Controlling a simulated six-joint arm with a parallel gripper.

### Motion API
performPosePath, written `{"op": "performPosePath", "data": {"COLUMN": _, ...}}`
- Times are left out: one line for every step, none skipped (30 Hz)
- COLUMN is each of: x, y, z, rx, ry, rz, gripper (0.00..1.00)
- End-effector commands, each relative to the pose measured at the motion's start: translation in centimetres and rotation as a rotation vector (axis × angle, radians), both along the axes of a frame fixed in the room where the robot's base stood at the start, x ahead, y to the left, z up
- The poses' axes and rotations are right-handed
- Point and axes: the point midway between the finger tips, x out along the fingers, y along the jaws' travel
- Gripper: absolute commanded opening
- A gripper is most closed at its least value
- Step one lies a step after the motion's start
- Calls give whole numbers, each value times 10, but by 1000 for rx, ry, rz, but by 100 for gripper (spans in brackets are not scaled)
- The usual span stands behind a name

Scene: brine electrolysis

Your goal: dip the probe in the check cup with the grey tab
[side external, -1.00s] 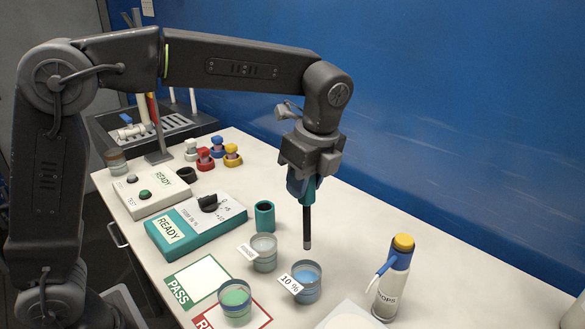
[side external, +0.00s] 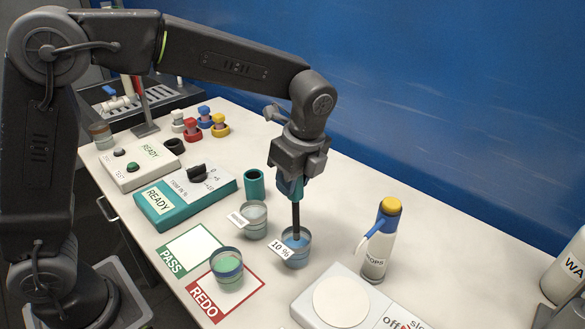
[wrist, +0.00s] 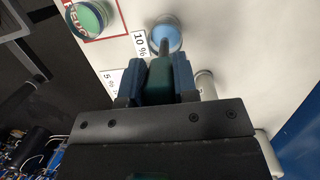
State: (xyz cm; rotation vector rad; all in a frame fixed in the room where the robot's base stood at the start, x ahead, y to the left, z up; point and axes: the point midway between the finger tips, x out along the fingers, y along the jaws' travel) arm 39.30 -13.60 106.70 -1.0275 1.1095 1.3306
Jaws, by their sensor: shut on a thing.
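My gripper (side external: 291,184) is shut on the green handle of the probe (side external: 296,220), which points straight down. The probe's dark lower end is inside the rim of the cup with blue liquid (side external: 296,258), which bears a "10 %" tab; its tip is hidden. In the wrist view the green handle (wrist: 159,82) sits between the jaws, with the rod at the blue cup (wrist: 166,36). A cup with pale contents (side external: 254,225) and a small tab stands just left of it. I cannot make out a clearly grey tab on either cup.
A cup of green liquid (side external: 227,267) stands at the PASS and REDO cards. A teal holder (side external: 253,184) and teal READY meter (side external: 185,197) are behind. A drops bottle (side external: 381,239) stands close right of the blue cup. A white stirrer plate (side external: 341,301) is in front.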

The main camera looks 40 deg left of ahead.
Motion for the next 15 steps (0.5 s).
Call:
{"op": "performPosePath", "data": {"x": 0, "y": 0, "z": -4, "rx": 0, "ry": 1, "rz": -1, "gripper": 4}}
{"op": "performPosePath", "data": {"x": -1, "y": 0, "z": -7, "rx": 1, "ry": 2, "rz": -1, "gripper": 4}}
{"op": "performPosePath", "data": {"x": -1, "y": 0, "z": -10, "rx": 1, "ry": 3, "rz": 0, "gripper": 4}}
{"op": "performPosePath", "data": {"x": -1, "y": -1, "z": -12, "rx": 1, "ry": 2, "rz": 0, "gripper": 4}}
{"op": "performPosePath", "data": {"x": 0, "y": -1, "z": -15, "rx": 1, "ry": 2, "rz": 0, "gripper": 4}}
{"op": "performPosePath", "data": {"x": -1, "y": -1, "z": -17, "rx": 1, "ry": 2, "rz": 0, "gripper": 4}}
{"op": "performPosePath", "data": {"x": -1, "y": -1, "z": -19, "rx": 1, "ry": 2, "rz": 0, "gripper": 4}}
{"op": "performPosePath", "data": {"x": -1, "y": -1, "z": -22, "rx": 1, "ry": 1, "rz": 0, "gripper": 4}}
{"op": "performPosePath", "data": {"x": -1, "y": -1, "z": -25, "rx": 0, "ry": 1, "rz": 0, "gripper": 4}}
{"op": "performPosePath", "data": {"x": -1, "y": -1, "z": -27, "rx": 0, "ry": 1, "rz": 0, "gripper": 4}}
{"op": "performPosePath", "data": {"x": -1, "y": -1, "z": -29, "rx": 1, "ry": 2, "rz": 0, "gripper": 4}}
{"op": "performPosePath", "data": {"x": -1, "y": -1, "z": -33, "rx": 1, "ry": 3, "rz": 1, "gripper": 4}}
{"op": "performPosePath", "data": {"x": -1, "y": -2, "z": -35, "rx": 1, "ry": 2, "rz": 0, "gripper": 4}}
{"op": "performPosePath", "data": {"x": -1, "y": -2, "z": -37, "rx": 1, "ry": 1, "rz": 0, "gripper": 4}}
{"op": "performPosePath", "data": {"x": -1, "y": -2, "z": -40, "rx": 1, "ry": 1, "rz": 0, "gripper": 4}}
